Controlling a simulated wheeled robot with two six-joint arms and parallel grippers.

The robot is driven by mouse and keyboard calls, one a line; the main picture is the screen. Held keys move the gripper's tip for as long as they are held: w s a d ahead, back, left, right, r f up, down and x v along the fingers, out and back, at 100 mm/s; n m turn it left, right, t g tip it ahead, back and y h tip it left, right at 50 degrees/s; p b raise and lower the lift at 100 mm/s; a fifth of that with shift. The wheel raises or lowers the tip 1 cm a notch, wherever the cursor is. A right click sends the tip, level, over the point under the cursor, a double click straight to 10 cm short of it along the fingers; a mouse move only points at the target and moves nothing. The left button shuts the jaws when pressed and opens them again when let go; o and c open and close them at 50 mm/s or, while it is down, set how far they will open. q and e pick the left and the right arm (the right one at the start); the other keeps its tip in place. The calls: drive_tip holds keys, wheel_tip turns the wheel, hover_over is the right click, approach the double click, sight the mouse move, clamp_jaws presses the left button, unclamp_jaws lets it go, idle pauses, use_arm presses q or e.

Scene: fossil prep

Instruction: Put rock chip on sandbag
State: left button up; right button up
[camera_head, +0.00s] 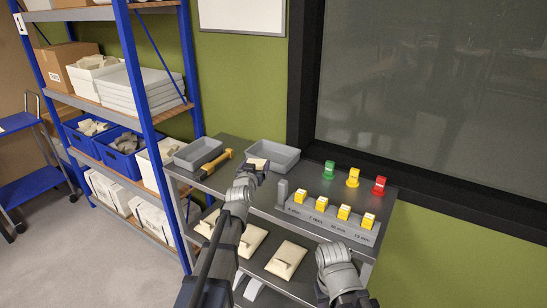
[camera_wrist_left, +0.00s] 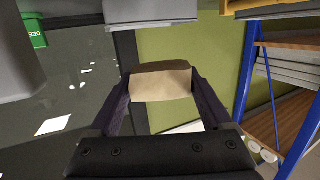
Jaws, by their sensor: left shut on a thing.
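My left gripper (camera_head: 257,166) is shut on a tan block, which looks like the rock chip (camera_wrist_left: 162,82). The block sits between both fingers in the left wrist view, and its tan top (camera_head: 258,161) shows in the head view beside the grey tray. It is held above the upper grey shelf of the cart. Several cream pads, which may be sandbags, lie on the lower shelf; one (camera_head: 299,252) is at the right, another (camera_head: 258,234) is partly behind my left arm. Each seems to bear a small pale piece. My right gripper (camera_head: 335,258) is at the lower right, its fingers unclear.
Two grey trays (camera_head: 197,150) (camera_head: 285,156) and a yellow-handled tool (camera_head: 217,163) lie on the upper shelf. A grey rack (camera_head: 325,222) with yellow blocks stands at its front right. Green (camera_head: 329,170), yellow (camera_head: 353,177) and red (camera_head: 379,186) markers stand behind. Blue shelving (camera_head: 140,95) is left.

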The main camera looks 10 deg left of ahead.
sight(257, 192)
use_arm(q)
drive_tip(key=shift+f+b, duration=4.7)
drive_tip(key=shift+f, duration=0.15)
drive_tip(key=shift+f+b, duration=0.25)
drive_tip(key=shift+b, duration=0.05)
drive_tip(key=o, duration=1.3)
drive_tip(key=shift+r, duration=0.1)
